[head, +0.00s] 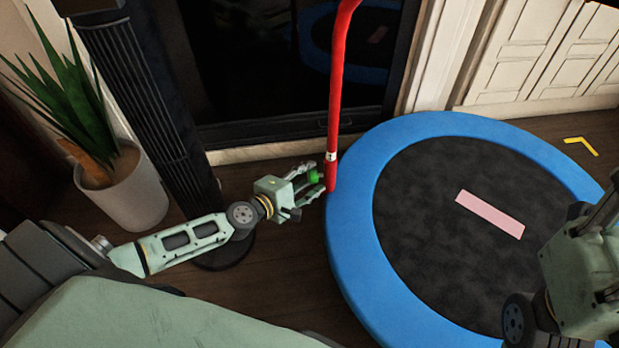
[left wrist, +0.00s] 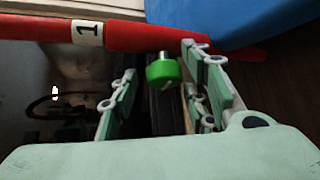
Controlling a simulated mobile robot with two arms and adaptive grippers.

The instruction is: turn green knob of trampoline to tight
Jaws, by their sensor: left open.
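The trampoline (head: 349,245) has a blue rim and a dark mat. Its red handle pole (head: 336,90) rises at the left edge. The green knob (head: 313,176) sits on the pole's lower part, on the side toward my left arm. My left gripper (head: 310,182) is open, with its fingers on either side of the knob. In the left wrist view the knob (left wrist: 161,72) shows between the fingertips, nearer the right finger, joined to the red pole by a short metal stem. I cannot tell whether a finger touches it.
A black tower fan (head: 130,90) and a potted plant (head: 135,190) stand at the left. A pink strip (head: 490,214) lies on the trampoline mat. A yellow angled piece (head: 581,144) is on the floor at the right. White cabinets (head: 540,55) stand behind.

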